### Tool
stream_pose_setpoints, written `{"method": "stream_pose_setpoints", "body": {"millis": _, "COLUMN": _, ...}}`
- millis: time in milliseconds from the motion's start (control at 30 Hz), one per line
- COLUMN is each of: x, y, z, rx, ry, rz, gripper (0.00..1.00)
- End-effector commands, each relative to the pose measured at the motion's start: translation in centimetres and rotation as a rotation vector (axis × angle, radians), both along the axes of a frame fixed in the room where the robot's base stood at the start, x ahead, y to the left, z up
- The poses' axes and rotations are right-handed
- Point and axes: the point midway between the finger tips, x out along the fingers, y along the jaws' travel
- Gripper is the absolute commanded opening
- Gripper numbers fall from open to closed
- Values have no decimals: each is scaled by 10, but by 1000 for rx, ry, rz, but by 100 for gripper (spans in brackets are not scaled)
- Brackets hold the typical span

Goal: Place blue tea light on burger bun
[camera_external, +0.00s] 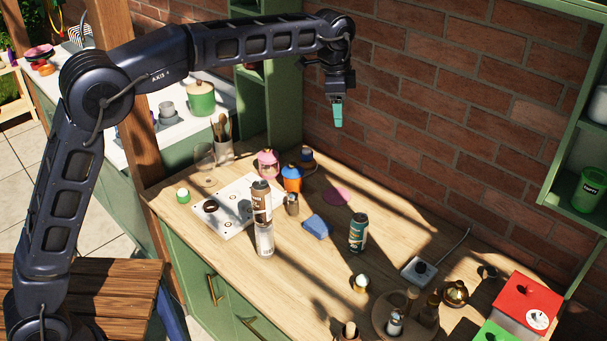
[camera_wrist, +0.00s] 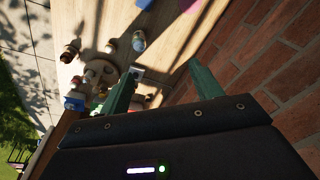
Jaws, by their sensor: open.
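My gripper (camera_external: 338,112) hangs high above the back of the wooden table, in front of the brick wall, with its teal fingers pointing down. In the wrist view the two fingers (camera_wrist: 160,82) stand apart with nothing between them. I cannot clearly identify the blue tea light or the burger bun in either view. A small dark, bluish round thing (camera_external: 307,154) stands at the back of the table near the green shelf post, too small to name. A small pale-topped round thing (camera_external: 361,283) stands near the front, also unclear.
A white board (camera_external: 235,212) is at left. A red box (camera_external: 527,303) and a round tray are at right. Clear wood surrounds the block.

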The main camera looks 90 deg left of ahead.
Motion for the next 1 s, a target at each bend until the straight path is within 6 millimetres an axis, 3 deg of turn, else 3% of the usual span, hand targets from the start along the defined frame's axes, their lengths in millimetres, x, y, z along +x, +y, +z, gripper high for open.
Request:
{"method": "stream_pose_setpoints", "body": {"millis": 33, "x": -6, "y": -22, "z": 11, "rx": 3, "ry": -9, "rz": 0, "gripper": 64}}
{"method": "stream_pose_setpoints", "body": {"millis": 200, "x": -27, "y": -86, "z": 35, "rx": 5, "ry": -36, "rz": 10, "gripper": 64}}
{"method": "stream_pose_setpoints", "body": {"millis": 500, "x": -84, "y": -193, "z": 61, "rx": 4, "ry": -85, "rz": 30, "gripper": 64}}
{"method": "stream_pose_setpoints", "body": {"millis": 767, "x": -149, "y": -275, "z": 66, "rx": -6, "ry": -129, "rz": 44, "gripper": 64}}
{"method": "stream_pose_setpoints", "body": {"millis": 1000, "x": -217, "y": -338, "z": 55, "rx": -22, "ry": -169, "rz": 59, "gripper": 64}}
